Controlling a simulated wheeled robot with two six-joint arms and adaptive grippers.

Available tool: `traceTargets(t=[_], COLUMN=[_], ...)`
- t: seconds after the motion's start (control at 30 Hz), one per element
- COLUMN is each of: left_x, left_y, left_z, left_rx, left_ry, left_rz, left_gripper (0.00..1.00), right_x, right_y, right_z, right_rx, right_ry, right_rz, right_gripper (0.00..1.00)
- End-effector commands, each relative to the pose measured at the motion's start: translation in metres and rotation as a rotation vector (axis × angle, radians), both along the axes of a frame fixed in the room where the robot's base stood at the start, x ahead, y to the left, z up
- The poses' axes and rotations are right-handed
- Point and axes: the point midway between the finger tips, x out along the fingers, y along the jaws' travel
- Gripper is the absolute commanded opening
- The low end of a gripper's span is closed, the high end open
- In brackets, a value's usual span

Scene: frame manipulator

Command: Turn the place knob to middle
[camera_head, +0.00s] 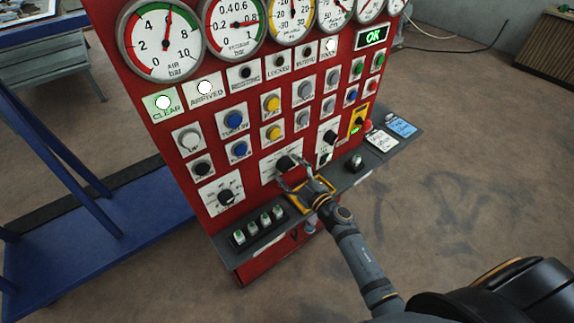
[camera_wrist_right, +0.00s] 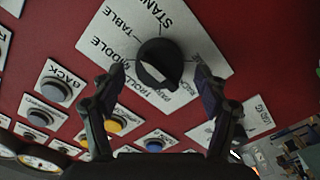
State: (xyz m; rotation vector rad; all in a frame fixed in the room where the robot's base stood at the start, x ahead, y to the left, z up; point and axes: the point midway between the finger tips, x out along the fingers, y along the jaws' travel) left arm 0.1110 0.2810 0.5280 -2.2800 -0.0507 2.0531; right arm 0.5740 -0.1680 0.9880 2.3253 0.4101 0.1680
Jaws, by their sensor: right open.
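The black round knob (camera_wrist_right: 160,62) sits on a white label plate on the red panel; labels such as TABLE and STAND are legible around it, others are partly hidden. A pale mark on its rim faces the lower right in the right wrist view. In the head view the knob (camera_head: 287,162) is at the panel's lower middle. My right gripper (camera_head: 297,176) is open just in front of it. In the right wrist view its fingers (camera_wrist_right: 160,80) stand on both sides of the knob, with gaps and no visible grip. My left gripper is out of view.
Another black knob (camera_head: 226,195) is at lower left, and one (camera_head: 330,137) to the right. A dark shelf (camera_head: 340,182) juts out below, with switches (camera_head: 259,228) and a small lever (camera_head: 356,161). Buttons and gauges fill the panel above. A blue trolley (camera_head: 110,235) stands left.

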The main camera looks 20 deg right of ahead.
Motion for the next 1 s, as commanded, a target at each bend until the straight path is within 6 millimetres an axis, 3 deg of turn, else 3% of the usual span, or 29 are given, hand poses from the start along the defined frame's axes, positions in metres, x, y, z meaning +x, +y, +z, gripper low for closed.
traceTargets(t=[0.13, 0.4, 0.8, 1.0], left_x=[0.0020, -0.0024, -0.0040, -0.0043], left_y=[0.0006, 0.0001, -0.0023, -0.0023], left_z=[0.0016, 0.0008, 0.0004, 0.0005], left_rx=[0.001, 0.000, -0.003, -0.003], left_ry=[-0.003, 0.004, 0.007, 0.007], left_rz=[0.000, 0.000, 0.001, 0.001], left_gripper=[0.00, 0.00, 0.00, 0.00], right_x=[0.0113, 0.0126, 0.0124, 0.0123], right_y=[0.0043, 0.0048, 0.0046, 0.0045], right_z=[0.0001, -0.0008, -0.0008, -0.0009], right_rx=[0.001, 0.000, 0.000, -0.013], right_ry=[0.000, 0.001, 0.001, -0.004], right_rz=[0.000, -0.001, -0.001, -0.001], right_gripper=[0.74, 0.74, 0.20, 0.19])
